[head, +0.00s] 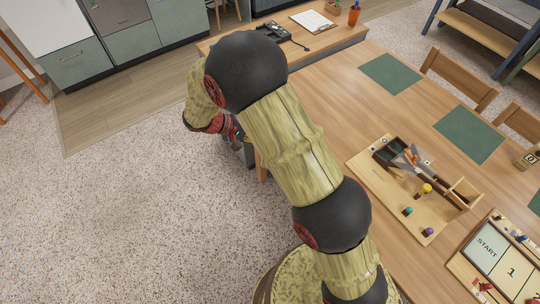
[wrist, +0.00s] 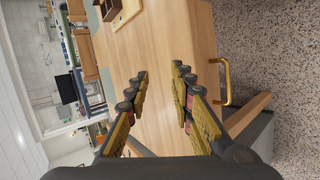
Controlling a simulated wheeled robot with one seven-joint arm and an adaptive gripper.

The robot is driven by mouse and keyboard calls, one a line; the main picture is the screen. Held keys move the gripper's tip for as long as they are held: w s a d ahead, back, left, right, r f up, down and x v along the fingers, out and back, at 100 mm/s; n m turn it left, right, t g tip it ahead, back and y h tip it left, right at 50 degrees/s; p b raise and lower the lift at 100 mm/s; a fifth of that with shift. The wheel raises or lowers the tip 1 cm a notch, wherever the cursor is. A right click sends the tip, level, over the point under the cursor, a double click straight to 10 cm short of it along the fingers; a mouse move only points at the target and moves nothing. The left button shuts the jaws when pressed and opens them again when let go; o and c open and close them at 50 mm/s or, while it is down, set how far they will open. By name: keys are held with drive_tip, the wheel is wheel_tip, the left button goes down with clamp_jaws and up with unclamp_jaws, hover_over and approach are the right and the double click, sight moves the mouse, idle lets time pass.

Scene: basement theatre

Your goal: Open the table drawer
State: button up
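The wooden table (head: 335,95) runs along the right side of the head view; it also shows in the wrist view (wrist: 160,35). A brass-coloured U-shaped handle (wrist: 226,82) stands out from the table's side in the wrist view, at the right edge of the wood. The drawer front is seen too edge-on to make out, and my arm hides that side in the head view. My gripper (wrist: 160,74) is open and empty, with the tabletop showing between its fingers. The handle lies to the right of both fingers, apart from them.
A wooden tray with tools (head: 385,190) and a board marked START (head: 490,255) sit on the table. Green mats (head: 392,73) lie along its far side, with chairs (head: 460,80) beyond. The speckled floor (head: 150,210) left of my arm is clear.

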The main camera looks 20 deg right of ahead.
drive_tip(key=w+a+f+n+t+h+p, duration=0.1)
drive_tip(key=w+a+f+n+t+h, duration=0.15)
drive_tip(key=f, duration=0.75)
drive_tip(key=w+a+f+n+t+h+p, duration=0.1)
drive_tip(key=a+f+t+h, duration=0.15)
drive_tip(key=f, duration=0.85)
drive_tip(key=shift+m+y, duration=0.25)
drive_tip(key=shift+y, duration=0.15)
drive_tip(key=x, duration=0.2)
drive_tip(key=b+x, duration=0.1)
drive_tip(key=x, duration=0.4)
drive_tip(key=shift+w+r+b, duration=0.1)
drive_tip(key=shift+r+b, duration=0.25)
drive_tip(key=c, duration=0.3)
clamp_jaws()
